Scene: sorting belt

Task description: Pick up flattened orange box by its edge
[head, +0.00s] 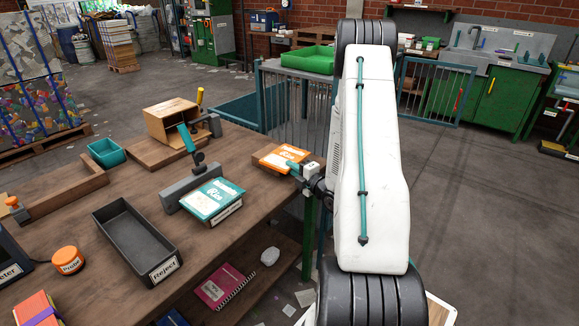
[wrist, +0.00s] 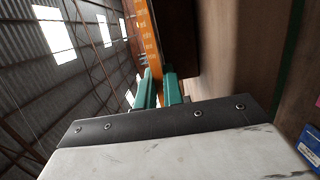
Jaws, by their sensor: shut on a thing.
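The flattened orange box (head: 281,157), orange with white print, is at the right end of the wooden table in the head view. My gripper (head: 297,169) is at its near right edge. In the wrist view, my gripper's two teal fingers (wrist: 158,88) are shut on the edge of the orange box (wrist: 147,40), which stretches away upward between them. The fingertips are small in the head view. I cannot tell whether the box is clear of the table.
A teal and white box (head: 213,200) lies on the table left of the orange box, beside a grey clamp stand (head: 190,188). A black Reject tray (head: 135,240) and an open cardboard box (head: 172,120) are further left. A metal railing (head: 285,100) stands behind the table end.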

